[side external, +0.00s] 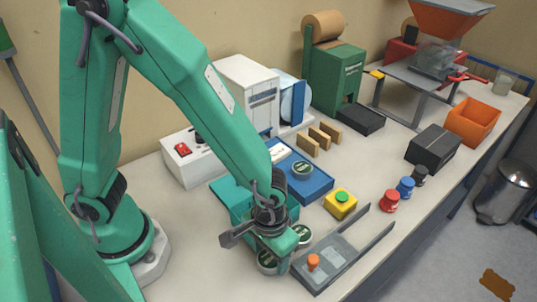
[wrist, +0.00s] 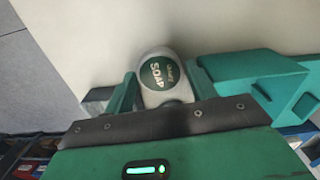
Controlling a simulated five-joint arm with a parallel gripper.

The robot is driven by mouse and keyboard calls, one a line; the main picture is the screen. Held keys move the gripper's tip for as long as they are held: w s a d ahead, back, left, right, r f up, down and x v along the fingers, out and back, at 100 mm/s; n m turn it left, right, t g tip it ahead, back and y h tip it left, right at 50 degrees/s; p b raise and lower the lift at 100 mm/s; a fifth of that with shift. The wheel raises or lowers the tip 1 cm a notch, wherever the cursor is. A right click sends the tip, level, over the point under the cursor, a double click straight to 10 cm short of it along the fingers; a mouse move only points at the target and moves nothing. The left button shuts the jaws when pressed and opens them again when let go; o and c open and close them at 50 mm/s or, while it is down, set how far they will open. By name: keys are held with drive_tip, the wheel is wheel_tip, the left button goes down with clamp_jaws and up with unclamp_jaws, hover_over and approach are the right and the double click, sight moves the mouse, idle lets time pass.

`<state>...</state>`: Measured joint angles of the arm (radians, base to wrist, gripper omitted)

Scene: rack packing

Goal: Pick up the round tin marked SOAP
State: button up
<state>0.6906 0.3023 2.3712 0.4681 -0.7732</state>
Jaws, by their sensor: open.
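The round white tin marked SOAP (wrist: 160,73), with a dark green label, shows in the wrist view at the tips of my gripper (wrist: 163,92). One finger is on each side of it, and the gripper is open. Whether the fingers touch the tin is unclear. In the side view my gripper (side external: 277,258) points down near the front of the bench, by a green-topped round tin (side external: 266,263) that it partly hides. A second such tin (side external: 302,234) stands just behind, and a third (side external: 302,168) sits in a blue tray (side external: 314,190). Their lettering is too small to read there.
A grey fixture with an orange knob (side external: 313,262) and raised rails lies close right of my gripper. A yellow box with a green button (side external: 341,204) stands behind it. Red (side external: 389,201), blue (side external: 405,187) and black small items stand farther right. A teal block (wrist: 255,80) lies right in the wrist view.

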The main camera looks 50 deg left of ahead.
sight(268, 261)
drive_tip(key=shift+f, duration=0.3)
drive_tip(key=c, duration=0.7)
drive_tip(key=shift+o, duration=0.2)
drive_tip(key=shift+r, duration=0.15)
drive_tip(key=shift+r, duration=1)
drive_tip(key=shift+s+d+r, duration=0.1)
drive_tip(key=shift+s+r, duration=0.1)
drive_tip(key=shift+r, duration=0.4)
drive_tip(key=shift+s+d+r, duration=0.1)
drive_tip(key=shift+s+r, duration=0.1)
drive_tip(key=shift+r, duration=0.4)
drive_tip(key=s+d+r, duration=0.3)
drive_tip(key=s+r, duration=0.3)
drive_tip(key=s, duration=0.4)
drive_tip(key=shift+s+d+r, duration=0.15)
drive_tip(key=shift+d+r, duration=0.05)
drive_tip(key=shift+d, duration=0.05)
